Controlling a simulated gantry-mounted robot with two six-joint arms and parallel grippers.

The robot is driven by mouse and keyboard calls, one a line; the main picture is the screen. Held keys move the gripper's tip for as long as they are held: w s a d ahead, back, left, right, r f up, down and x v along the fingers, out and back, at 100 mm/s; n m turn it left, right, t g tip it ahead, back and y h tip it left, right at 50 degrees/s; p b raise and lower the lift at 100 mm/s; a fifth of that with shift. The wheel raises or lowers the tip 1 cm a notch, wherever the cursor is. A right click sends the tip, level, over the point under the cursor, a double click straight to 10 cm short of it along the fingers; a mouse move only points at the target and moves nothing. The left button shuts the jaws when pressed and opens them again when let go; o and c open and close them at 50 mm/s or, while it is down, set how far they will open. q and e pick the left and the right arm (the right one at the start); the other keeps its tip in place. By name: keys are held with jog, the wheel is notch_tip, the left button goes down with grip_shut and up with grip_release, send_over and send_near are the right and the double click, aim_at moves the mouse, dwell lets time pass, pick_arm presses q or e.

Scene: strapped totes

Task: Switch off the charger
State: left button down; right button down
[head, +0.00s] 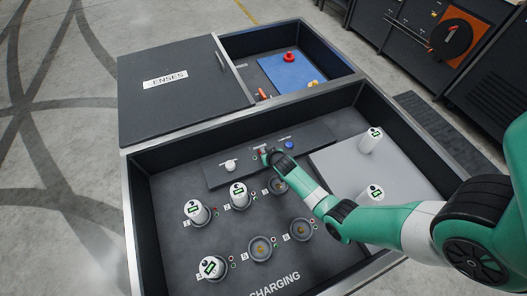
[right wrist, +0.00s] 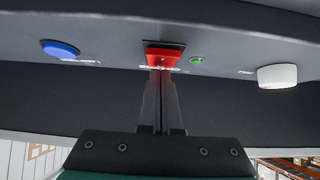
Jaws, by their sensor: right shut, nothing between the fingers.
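The charger's control panel (head: 318,134) runs along the back of the charging tote. A red switch (right wrist: 163,57) sits on it in a dark plate, between a blue button (right wrist: 60,48) and a white knob (right wrist: 278,76). A small green light (right wrist: 197,60) is beside the switch. My right gripper (right wrist: 160,76) is shut and empty, its fingertips right at the red switch; I cannot tell if they touch. In the head view the right gripper (head: 267,154) partly covers the switch area. The blue button (head: 289,144) and white knob (head: 231,166) also show there. My left gripper is out of view.
Several white cylinders stand in charging wells, such as one (head: 196,211) at the left; others are empty, like one (head: 260,248) below. A grey pad (head: 335,165) at right bears two cylinders. A lidded compartment (head: 180,85) and a blue-mat compartment (head: 290,72) lie behind.

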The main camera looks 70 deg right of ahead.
jog(key=shift+w+d+r, duration=0.1)
jog(key=shift+w+d, duration=0.3)
jog(key=shift+w, duration=0.1)
jog(key=shift+r, duration=0.15)
jog(key=shift+r, duration=0.35)
notch_tip(320, 180, up, 5)
jog(key=p, duration=0.5)
jog(key=shift+s+a+r, duration=0.1)
jog(key=p+v, duration=0.5)
jog(key=v, duration=0.3)
jog(key=shift+r, duration=0.2)
jog(key=shift+w, duration=0.2)
